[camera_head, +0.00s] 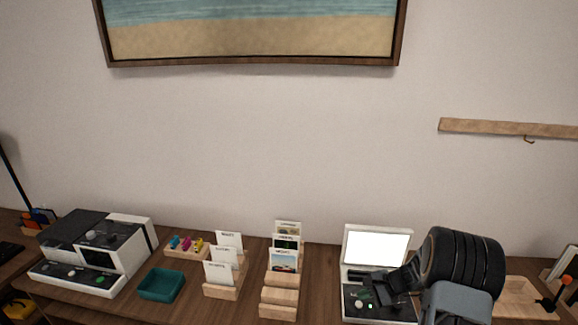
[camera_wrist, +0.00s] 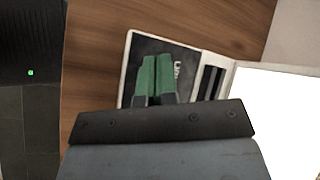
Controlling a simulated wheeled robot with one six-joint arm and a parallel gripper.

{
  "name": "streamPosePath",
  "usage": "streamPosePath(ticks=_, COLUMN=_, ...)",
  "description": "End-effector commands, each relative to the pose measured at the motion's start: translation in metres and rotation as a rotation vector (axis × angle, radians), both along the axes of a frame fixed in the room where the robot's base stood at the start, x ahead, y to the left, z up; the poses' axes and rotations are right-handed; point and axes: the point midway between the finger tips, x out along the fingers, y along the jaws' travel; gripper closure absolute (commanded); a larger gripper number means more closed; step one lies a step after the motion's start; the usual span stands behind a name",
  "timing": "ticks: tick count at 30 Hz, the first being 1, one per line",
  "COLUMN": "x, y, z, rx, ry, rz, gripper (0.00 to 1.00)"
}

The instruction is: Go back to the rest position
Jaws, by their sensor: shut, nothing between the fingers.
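My gripper (camera_wrist: 156,62) shows in the wrist view with its two green fingers side by side, shut and empty. It is over the dark panel (camera_wrist: 190,52) of a white-framed device, whose bright white screen (camera_wrist: 275,110) lies to the right. In the head view my gripper (camera_head: 372,283) is at the lower right, in front of the device with the lit screen (camera_head: 378,246). My dark arm hides part of the device's right side. I cannot tell whether the fingers touch the panel.
On the wooden desk (camera_head: 330,262) stand a white and black machine (camera_head: 125,245), a teal tray (camera_head: 161,284), wooden holders with cards (camera_head: 222,265) and a wooden tray (camera_head: 515,295). A wooden rail with a hook (camera_head: 505,127) and a framed picture (camera_head: 250,38) are on the wall.

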Motion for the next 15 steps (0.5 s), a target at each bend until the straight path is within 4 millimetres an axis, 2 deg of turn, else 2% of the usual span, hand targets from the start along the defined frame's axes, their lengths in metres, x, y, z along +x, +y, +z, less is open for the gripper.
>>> streamPosePath(ticks=2, x=-0.024, y=0.004, z=0.001, rx=-0.046, ry=0.037, rz=0.083, gripper=1.00)
streamPosePath(ticks=5, x=-0.052, y=0.015, z=0.024, rx=-0.147, ry=0.043, rz=0.238, gripper=1.00)
streamPosePath(ticks=15, x=-0.133, y=0.053, z=0.126, rx=-0.580, ry=-0.087, rz=0.746, gripper=1.00)
